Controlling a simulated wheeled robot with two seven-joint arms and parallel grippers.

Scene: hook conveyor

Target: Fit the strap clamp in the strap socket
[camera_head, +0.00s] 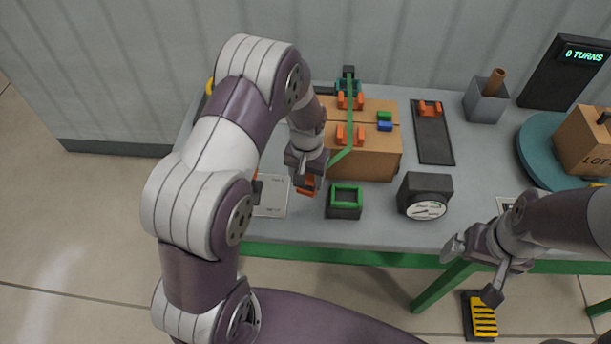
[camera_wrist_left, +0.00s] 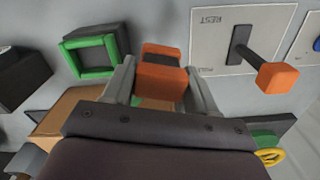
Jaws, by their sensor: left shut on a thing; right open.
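The orange strap clamp (camera_head: 307,188) is between the fingers of my left gripper (camera_head: 305,182), which is shut on it above the table. In the left wrist view the clamp (camera_wrist_left: 162,82) shows as an orange block with a dark part, gripped between both fingertips (camera_wrist_left: 160,90). A green strap (camera_head: 349,120) runs over the carton and slants down to the left gripper. The strap socket, apparently the dark box with a green rim (camera_head: 344,212), stands to the right of the clamp, apart from it; its green rim (camera_wrist_left: 112,43) also shows in the wrist view. My right gripper (camera_head: 474,273) is open and empty at the table's front edge.
The carton (camera_head: 370,165) with orange guides stands behind the socket. A dark gauge (camera_head: 425,190) stands right of the socket. A pale REST plate (camera_wrist_left: 215,45) with an orange-tipped handle (camera_wrist_left: 278,78) lies beside the clamp. A turntable (camera_head: 535,150) is at the right.

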